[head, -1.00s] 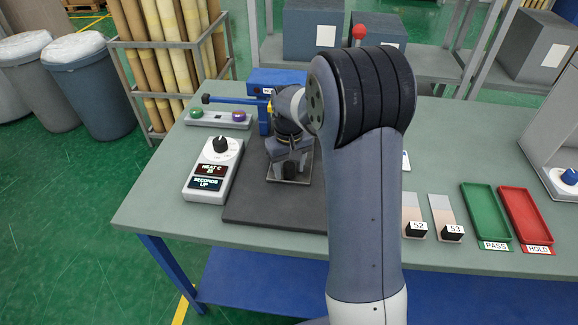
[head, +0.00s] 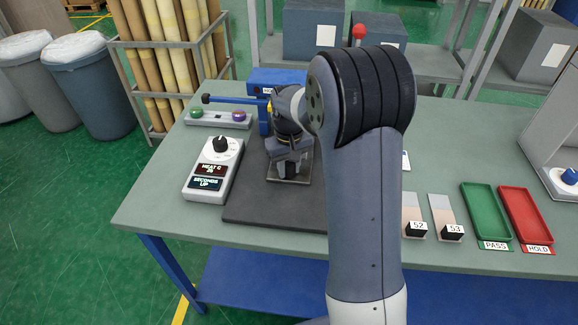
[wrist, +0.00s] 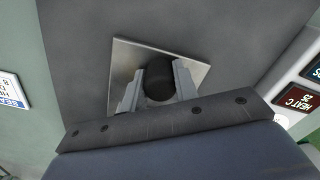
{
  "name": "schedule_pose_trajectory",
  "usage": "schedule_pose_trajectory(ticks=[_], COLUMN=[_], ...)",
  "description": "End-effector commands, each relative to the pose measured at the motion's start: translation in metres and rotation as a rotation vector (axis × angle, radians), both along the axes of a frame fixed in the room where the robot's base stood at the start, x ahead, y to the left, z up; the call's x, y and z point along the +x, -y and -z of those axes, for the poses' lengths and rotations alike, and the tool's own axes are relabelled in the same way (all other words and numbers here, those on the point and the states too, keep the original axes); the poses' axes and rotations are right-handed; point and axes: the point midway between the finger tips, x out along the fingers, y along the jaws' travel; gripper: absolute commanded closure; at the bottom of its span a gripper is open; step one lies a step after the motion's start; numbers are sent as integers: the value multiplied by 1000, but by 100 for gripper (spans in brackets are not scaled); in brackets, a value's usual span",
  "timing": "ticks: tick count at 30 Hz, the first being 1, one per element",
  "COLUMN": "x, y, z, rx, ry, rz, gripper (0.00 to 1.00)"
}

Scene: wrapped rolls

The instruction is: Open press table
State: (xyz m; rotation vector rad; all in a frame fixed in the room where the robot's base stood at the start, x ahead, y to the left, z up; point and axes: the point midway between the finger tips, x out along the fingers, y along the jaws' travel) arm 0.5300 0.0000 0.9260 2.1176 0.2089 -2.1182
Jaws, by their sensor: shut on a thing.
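The press has a blue body (head: 285,80) at the back of a dark base plate (head: 265,212), in the head view. A square metal plate, the press table (head: 302,178), lies on the base plate in front of it. In the wrist view the press table (wrist: 196,66) carries a round black knob (wrist: 159,76). My gripper (wrist: 158,84) has its two fingers on either side of this knob and is shut on it. In the head view my gripper (head: 288,168) is over the press table, and my arm hides part of the press.
A control box (head: 213,168) reading "HEAT C" and "SECONDS UP" stands left of the base plate. A button box (head: 218,118) is behind it. A green PASS tray (head: 486,212) and red HOLD tray (head: 525,214) lie right, beside samples 52 and 53.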

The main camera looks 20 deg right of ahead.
Motion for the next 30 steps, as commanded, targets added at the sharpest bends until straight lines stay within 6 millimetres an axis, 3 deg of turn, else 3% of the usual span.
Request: schedule_pose_trajectory(ticks=[7, 21, 30], x=[-16, -106, -117], y=[-8, -45, -49], z=[0, -1, -1], rx=[0, 1, 1], ry=[2, 2, 2], rz=[-1, -2, 0], gripper=[100, 100, 100])
